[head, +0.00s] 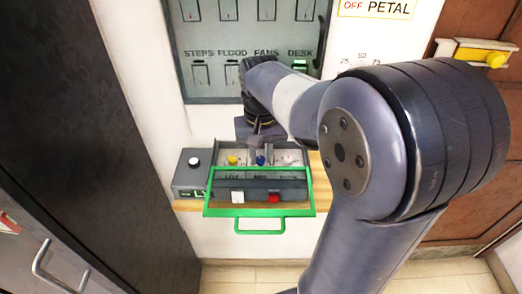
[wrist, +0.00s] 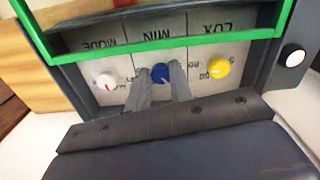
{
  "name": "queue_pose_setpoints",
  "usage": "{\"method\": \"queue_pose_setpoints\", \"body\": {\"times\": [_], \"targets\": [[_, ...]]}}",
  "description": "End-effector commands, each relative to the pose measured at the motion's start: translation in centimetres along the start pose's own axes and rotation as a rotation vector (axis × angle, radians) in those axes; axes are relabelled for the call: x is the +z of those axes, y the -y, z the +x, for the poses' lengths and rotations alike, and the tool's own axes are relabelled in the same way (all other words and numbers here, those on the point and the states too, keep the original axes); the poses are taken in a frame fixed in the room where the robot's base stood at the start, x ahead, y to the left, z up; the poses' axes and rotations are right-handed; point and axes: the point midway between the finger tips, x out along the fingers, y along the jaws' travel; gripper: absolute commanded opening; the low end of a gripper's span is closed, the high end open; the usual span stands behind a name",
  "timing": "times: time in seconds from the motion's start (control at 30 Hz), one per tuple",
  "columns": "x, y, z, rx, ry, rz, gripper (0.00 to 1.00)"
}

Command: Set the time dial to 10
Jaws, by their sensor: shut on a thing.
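The blue dial (wrist: 160,74) sits in the middle of the control box, next to the label MIN, which reads upside down in the wrist view. It also shows in the head view (head: 261,160). My gripper (wrist: 162,80) is shut on the blue dial, one finger on each side of it. In the head view my gripper (head: 262,148) reaches down into the box from above. A pale pointer mark shows on the dial, but the numbers around it are mostly hidden by the fingers, so its setting cannot be read.
A yellow dial (wrist: 219,67) by LUX and a white dial (wrist: 106,81) by MODE flank the blue one. A green-framed cover (head: 260,212) stands open in front. A small box with a white knob (head: 194,161) is at left. A switch panel (head: 215,85) hangs above.

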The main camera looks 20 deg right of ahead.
Motion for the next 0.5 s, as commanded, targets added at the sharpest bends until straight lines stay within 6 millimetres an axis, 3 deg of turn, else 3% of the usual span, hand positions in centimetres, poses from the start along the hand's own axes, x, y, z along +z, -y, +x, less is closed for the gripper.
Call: {"method": "queue_pose_setpoints", "body": {"times": [0.5], "targets": [[-0.1, 0.03, -0.1, -0.001, -0.005, 0.034, 0.0]]}}
